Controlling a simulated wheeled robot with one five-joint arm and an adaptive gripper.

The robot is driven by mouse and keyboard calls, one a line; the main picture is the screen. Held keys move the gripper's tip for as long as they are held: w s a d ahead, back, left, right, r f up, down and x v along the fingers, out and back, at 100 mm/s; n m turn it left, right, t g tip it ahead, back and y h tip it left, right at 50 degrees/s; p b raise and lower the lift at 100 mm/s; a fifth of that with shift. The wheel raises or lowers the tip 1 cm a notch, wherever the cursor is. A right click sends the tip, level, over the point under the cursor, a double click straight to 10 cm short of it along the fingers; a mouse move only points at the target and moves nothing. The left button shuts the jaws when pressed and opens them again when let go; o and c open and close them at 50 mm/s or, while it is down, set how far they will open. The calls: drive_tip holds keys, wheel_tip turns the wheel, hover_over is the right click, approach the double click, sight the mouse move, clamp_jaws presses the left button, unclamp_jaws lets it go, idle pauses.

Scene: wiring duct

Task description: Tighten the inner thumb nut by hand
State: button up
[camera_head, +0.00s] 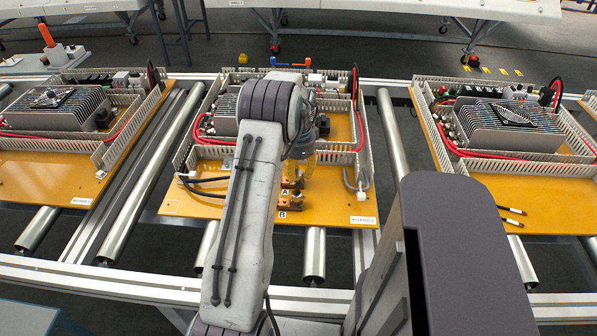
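On the middle orange board (230,208), two small copper-coloured terminals sit near the front edge beside the labels A and B. Terminal A (293,184) is farther back, and terminal B (290,200) is nearer the front edge. The thumb nuts are too small to make out. My arm reaches over the board from the front. My gripper (299,174) points down just behind or at terminal A. Its fingertips are small and partly hidden, so I cannot tell whether they touch a nut or are open.
Slotted wiring duct (362,150) runs around the middle board, with red cables (215,140) inside and dark cable ends (205,187) at the left. Similar boards stand left (45,185) and right (510,195). Metal rollers (140,190) lie between boards.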

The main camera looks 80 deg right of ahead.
clamp_jaws()
drive_tip(key=m, duration=0.4)
drive_tip(key=shift+f+m, duration=0.1)
drive_tip(key=shift+m, duration=0.3)
drive_tip(key=m, duration=0.5)
drive_tip(key=shift+a, duration=0.1)
drive_tip(key=shift+m, duration=0.3)
drive_tip(key=shift+o, duration=1.7)
unclamp_jaws()
